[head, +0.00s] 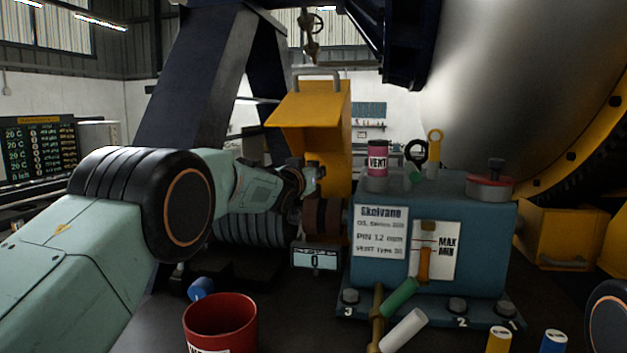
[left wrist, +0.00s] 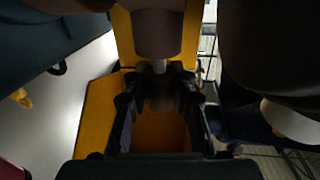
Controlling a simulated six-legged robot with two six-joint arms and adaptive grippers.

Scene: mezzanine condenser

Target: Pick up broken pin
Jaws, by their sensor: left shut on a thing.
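My left gripper (head: 308,180) reaches in from the left to the brown coupling (head: 322,216) between the ribbed motor and the teal pump housing. In the left wrist view its fingertips (left wrist: 160,76) are closed around a small pale stub, which looks like the broken pin (left wrist: 160,66). The stub sits at the near edge of the brown coupling (left wrist: 157,38); I cannot tell whether it is clear of it. In the head view the pin is hidden by the gripper. My right gripper is not in view.
The raised yellow guard (head: 319,110) stands just behind the gripper. The teal housing (head: 480,240) bears a pink VENT can (head: 377,158). A red bucket (head: 221,322) stands at the front. A small display (head: 315,258) sits below the coupling. Loose cylinders lie front right.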

